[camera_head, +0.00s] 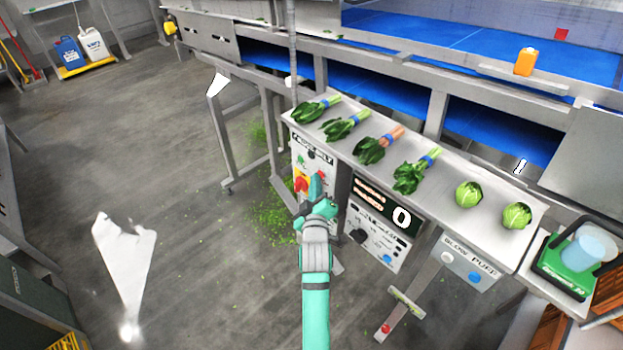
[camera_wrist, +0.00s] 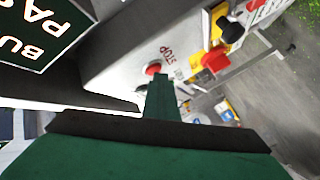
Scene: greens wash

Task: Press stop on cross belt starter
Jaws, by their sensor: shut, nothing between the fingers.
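The cross belt starter (camera_head: 299,155) is a pale box with a lettered label, hung under the left end of the produce shelf. A red part on a yellow plate (camera_head: 300,184) shows on its face. My gripper (camera_head: 316,184) is shut and empty, its tip in front of the box's lower right part and covering some of it. In the wrist view the narrow green fingertip (camera_wrist: 160,80) is right by a round red button (camera_wrist: 153,69) beside the word STOP. I cannot tell whether they touch. A larger red knob (camera_wrist: 215,60) sits on yellow further right.
The shelf (camera_head: 445,186) above holds leafy bunches and two round green heads. To the right are a counter panel (camera_head: 385,215) reading 0 and a panel with a blue button (camera_head: 474,277). A steel frame leg stands left; open floor lies beyond.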

